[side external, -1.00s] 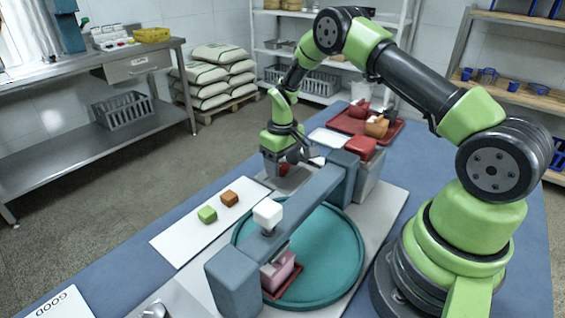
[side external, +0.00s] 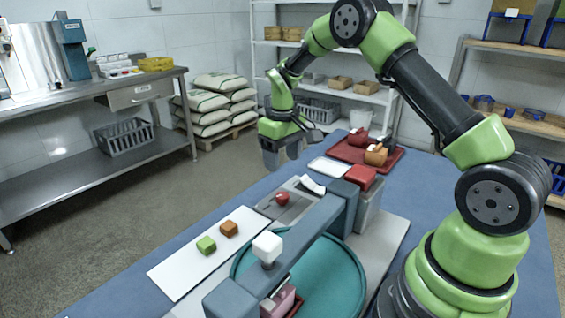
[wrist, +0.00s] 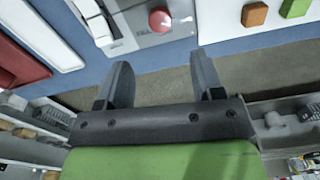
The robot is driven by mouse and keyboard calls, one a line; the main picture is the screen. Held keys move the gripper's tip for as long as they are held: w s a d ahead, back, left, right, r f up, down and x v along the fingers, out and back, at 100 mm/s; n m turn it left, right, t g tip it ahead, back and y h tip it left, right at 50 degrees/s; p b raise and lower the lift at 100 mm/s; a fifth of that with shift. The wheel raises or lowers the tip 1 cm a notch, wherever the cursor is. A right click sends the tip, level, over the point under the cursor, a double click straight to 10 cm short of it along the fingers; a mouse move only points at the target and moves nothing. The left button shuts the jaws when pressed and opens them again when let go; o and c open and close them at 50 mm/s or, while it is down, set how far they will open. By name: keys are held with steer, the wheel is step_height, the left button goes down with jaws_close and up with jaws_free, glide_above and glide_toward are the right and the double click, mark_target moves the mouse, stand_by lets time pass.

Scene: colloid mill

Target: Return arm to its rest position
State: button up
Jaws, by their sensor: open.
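My gripper (side external: 281,155) hangs in the air past the far-left edge of the blue table (side external: 430,190), above and behind the grey panel (side external: 290,208) with the red knob (side external: 282,198). In the wrist view my gripper (wrist: 160,82) has its two fingers well apart with nothing between them. The red knob (wrist: 160,19) and its panel lie beyond the fingertips there, apart from them. My arm arches up from its base at the right.
A white board (side external: 185,275) holds an orange cube (side external: 229,229) and a green cube (side external: 206,245). A grey bridge (side external: 310,232) with a white block (side external: 267,246) spans a teal disc (side external: 345,275). A red tray (side external: 345,148) sits at the back. Air around my gripper is clear.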

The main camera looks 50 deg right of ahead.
steer(key=s+a+r+t, duration=0.1)
steer(key=s+a+r, duration=0.1)
steer(key=r, duration=0.3)
steer(key=s+a+r+m+t, duration=0.1)
steer(key=s+a+r, duration=0.2)
steer(key=r, duration=0.2)
steer(key=s+a+r+t, duration=0.1)
steer(key=s+a+r, duration=0.1)
steer(key=r, duration=0.3)
steer(key=s+a+r+t+y, duration=0.1)
steer(key=s+a+r+t, duration=0.1)
steer(key=s, duration=0.6)
steer(key=s+a+r+m+t+y, duration=0.1)
steer(key=s+a, duration=0.3)
steer(key=s, duration=0.4)
steer(key=shift+a+r+m+t, duration=0.15)
steer(key=shift+r+m+t, duration=0.15)
steer(key=shift+r+t, duration=0.25)
